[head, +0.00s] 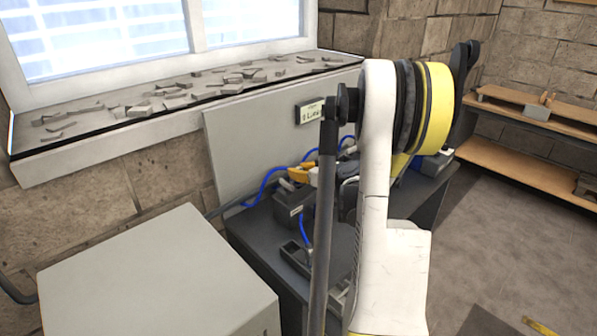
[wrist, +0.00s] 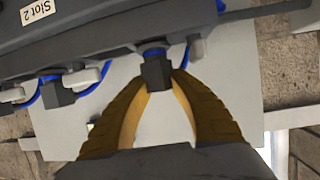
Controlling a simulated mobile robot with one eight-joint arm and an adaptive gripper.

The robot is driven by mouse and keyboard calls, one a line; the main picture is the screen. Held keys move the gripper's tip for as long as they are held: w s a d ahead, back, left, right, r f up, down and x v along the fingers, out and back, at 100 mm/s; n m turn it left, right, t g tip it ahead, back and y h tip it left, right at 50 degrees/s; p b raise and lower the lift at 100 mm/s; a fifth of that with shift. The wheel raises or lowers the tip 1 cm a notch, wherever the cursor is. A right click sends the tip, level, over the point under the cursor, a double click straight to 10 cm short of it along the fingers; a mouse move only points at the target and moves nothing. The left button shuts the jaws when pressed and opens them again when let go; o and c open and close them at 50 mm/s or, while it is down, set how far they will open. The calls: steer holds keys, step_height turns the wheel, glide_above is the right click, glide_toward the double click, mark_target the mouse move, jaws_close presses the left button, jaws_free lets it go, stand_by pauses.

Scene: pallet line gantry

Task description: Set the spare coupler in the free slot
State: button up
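My gripper (wrist: 158,80) shows its two yellow fingers in the wrist view. Their tips come together on both sides of a dark, block-shaped coupler (wrist: 155,70) with a blue part at its upper end. The coupler is close to a dark grey housing (wrist: 110,38), and I cannot tell whether it is seated there. A white "Slot 2" label (wrist: 38,11) is on the housing at the upper left. A similar dark block (wrist: 57,93) with blue is at the left. In the head view the yellow fingers (head: 300,173) are partly hidden behind my arm.
In the head view, blue cables (head: 262,187) and a grey box (head: 292,205) are on the dark bench (head: 255,244). A pale panel (head: 240,135) stands behind it. A large grey cabinet (head: 150,275) is at the front left. Wooden shelves (head: 530,170) stand at the right, past open floor.

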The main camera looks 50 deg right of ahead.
steer(key=o, duration=0.3)
